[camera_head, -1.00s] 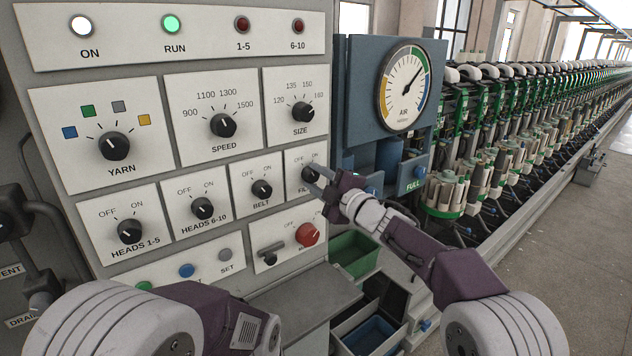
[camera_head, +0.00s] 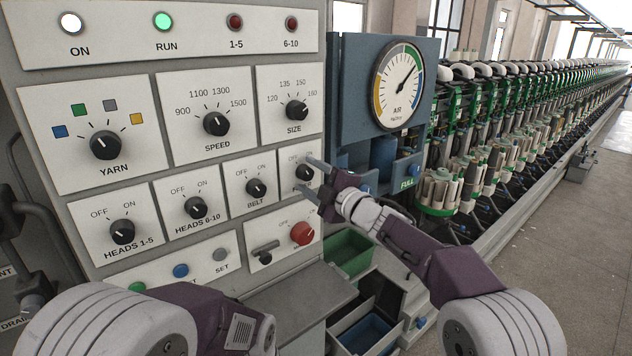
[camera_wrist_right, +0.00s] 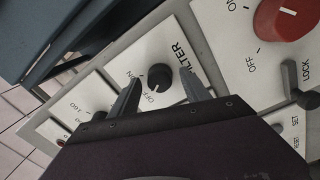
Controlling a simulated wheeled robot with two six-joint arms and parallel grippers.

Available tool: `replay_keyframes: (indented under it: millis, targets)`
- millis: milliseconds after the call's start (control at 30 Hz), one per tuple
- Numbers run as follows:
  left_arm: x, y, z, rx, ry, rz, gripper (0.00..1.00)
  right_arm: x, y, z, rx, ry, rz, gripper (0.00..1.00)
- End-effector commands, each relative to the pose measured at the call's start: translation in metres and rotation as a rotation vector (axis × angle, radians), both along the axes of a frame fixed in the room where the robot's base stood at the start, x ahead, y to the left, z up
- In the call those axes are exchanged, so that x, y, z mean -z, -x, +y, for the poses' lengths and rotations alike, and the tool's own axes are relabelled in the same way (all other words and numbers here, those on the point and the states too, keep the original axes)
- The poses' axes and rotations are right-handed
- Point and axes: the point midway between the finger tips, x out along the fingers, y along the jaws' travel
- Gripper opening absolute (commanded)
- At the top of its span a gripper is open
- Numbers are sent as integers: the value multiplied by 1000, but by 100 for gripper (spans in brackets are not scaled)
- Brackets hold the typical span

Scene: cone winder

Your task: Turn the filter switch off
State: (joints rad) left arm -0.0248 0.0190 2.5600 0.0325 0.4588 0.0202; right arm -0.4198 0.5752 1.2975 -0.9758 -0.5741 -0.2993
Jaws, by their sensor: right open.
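The filter switch is a round black knob (camera_head: 304,173) on a small white plate at the right end of the panel's lower knob row, with OFF and ON printed above it. In the head view its label is partly covered by my right gripper (camera_head: 311,177). In the right wrist view the filter knob (camera_wrist_right: 160,77) lies between the two open fingers of my right gripper (camera_wrist_right: 161,79), with a gap visible on each side. I cannot tell surely where the knob's mark points. My left arm shows at the lower left, but its gripper is out of view.
The belt knob (camera_head: 256,188) is just left of the filter plate. The red knob (camera_head: 302,233) and a black lock lever (camera_head: 265,252) are below. A blue gauge box (camera_head: 350,90) stands right of the panel. A green bin (camera_head: 348,255) is below it.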

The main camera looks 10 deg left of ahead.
Motion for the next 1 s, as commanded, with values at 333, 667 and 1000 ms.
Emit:
replay_keyframes:
  millis: [333, 667, 1000]
  targets:
    - [24, 0, 0, 0, 0, 0, 55, 5, 41, -50, 3, 0, -2, 55]
    - [26, 0, 0, 0, 0, 0, 55, 4, 55, -67, 0, 1, -1, 55]
    - [-7, 0, 0, 0, 0, 0, 55, -25, 40, -142, 165, -37, 61, 55]
